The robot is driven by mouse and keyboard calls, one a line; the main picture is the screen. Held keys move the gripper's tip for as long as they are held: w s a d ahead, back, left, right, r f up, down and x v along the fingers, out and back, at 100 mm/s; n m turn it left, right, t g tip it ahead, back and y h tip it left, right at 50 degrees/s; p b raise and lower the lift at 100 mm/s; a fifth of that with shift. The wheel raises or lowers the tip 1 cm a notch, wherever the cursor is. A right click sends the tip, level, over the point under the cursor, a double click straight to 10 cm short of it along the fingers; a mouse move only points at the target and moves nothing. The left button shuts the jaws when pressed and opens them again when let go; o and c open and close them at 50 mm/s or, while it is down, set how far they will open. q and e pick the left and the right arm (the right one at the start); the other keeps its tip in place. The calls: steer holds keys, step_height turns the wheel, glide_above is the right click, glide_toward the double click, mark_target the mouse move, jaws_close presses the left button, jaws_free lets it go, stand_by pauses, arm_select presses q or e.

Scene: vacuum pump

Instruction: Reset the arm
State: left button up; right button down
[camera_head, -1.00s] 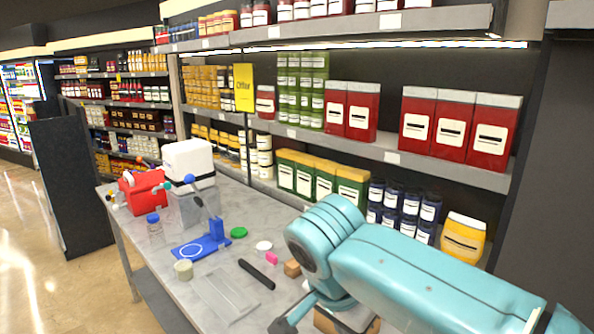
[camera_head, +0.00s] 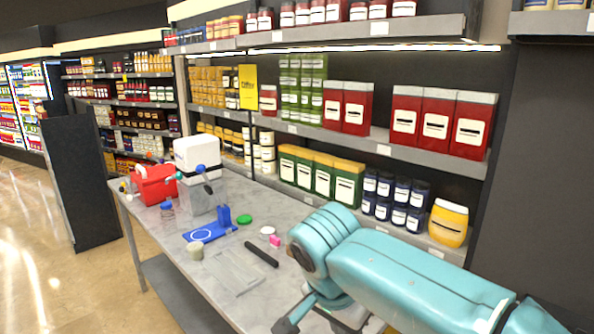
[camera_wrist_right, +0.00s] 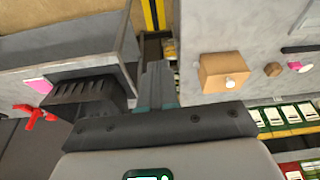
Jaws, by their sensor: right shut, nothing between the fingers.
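My right arm (camera_head: 400,270), teal, reaches in from the lower right of the head view, over the near right end of the grey table (camera_head: 205,268). Its gripper end is low in the picture and partly cut off by the bottom edge. In the right wrist view my right gripper (camera_wrist_right: 157,88) is shut, with its fingers together and nothing between them. A brown box (camera_wrist_right: 222,72) with a white knob shows right of the fingers, apart from them. My left gripper is in neither view.
On the table are a red case (camera_head: 155,184), a white-topped machine (camera_head: 196,156), a blue stand (camera_head: 223,218), a green lid (camera_head: 244,219), a black bar (camera_head: 261,254) and a clear flat tray (camera_head: 233,272). Stocked shelves (camera_head: 330,120) stand behind. Floor at the left is open.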

step_height(320, 180, down, 25)
steer(key=s+n+g+y, duration=0.1)
steer(key=n+g+y, duration=0.1)
steer(key=n+y, duration=0.25)
steer(key=s+d+f+n+y, duration=0.1)
steer(key=s+d+f, duration=0.1)
steer(key=s+f, duration=0.6)
steer(key=s+d+f+y, duration=0.1)
steer(key=s+d+f, duration=0.1)
steer(key=s+f, duration=0.7)
steer(key=shift+s+d+f+n, duration=0.15)
steer(key=shift+f+n, duration=0.2)
steer(key=shift+f, duration=0.2)
